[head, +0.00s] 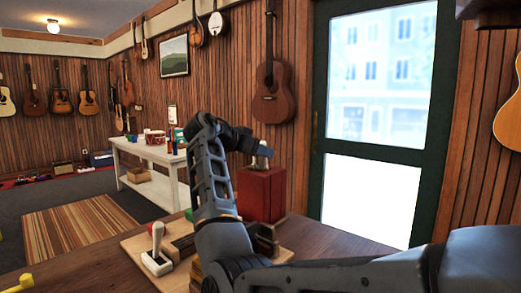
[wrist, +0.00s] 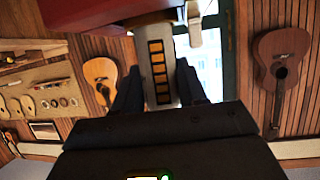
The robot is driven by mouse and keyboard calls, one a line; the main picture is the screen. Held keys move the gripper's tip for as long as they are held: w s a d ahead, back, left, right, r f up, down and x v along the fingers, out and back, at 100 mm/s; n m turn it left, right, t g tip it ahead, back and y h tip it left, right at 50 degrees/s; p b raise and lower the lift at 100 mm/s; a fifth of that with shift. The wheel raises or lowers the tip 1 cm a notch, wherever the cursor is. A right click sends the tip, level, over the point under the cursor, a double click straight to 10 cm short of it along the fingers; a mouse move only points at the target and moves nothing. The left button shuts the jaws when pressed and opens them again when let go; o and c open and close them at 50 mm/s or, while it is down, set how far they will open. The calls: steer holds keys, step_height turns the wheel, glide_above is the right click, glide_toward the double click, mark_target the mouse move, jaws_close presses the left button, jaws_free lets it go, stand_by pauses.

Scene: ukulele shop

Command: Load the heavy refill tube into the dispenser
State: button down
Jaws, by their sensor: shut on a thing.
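In the head view the red box-shaped dispenser (head: 262,194) stands upright on the wooden counter. My gripper (head: 264,152) is just above its top. In the wrist view my gripper (wrist: 160,92) is shut on a pale tube (wrist: 173,92) with a dark strip of orange squares, one finger on each side. The dispenser's red body (wrist: 95,12) fills the top left of the wrist view, close to the tube's far end. A small white part (wrist: 194,22) shows beside that end. I cannot tell whether the tube touches the dispenser or has entered it.
A white-handled tool on a base (head: 157,250) stands on a wooden board (head: 135,245) left of my arm. A yellow object (head: 18,285) lies at the counter's left. A white table (head: 150,155) with small goods stands farther back. A guitar (head: 272,95) hangs behind the dispenser.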

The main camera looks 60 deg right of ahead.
mark_target(257, 160)
steer(key=shift+a+f, duration=0.2)
steer(key=shift+f, duration=0.25)
steer(key=shift+w+r, duration=0.1)
steer(key=shift+r, duration=0.15)
steer(key=shift+f+b, duration=0.65)
steer(key=shift+f, duration=0.65)
stand_by(0.7)
steer(key=shift+r, duration=0.2)
steer(key=shift+r+p, duration=0.55)
steer(key=shift+r, duration=0.25)
steer(key=shift+f, duration=0.25)
stand_by(1.4)
steer(key=shift+r, duration=0.35)
steer(key=shift+r, duration=0.2)
stand_by(0.4)
steer(key=shift+f, duration=0.7)
stand_by(0.4)
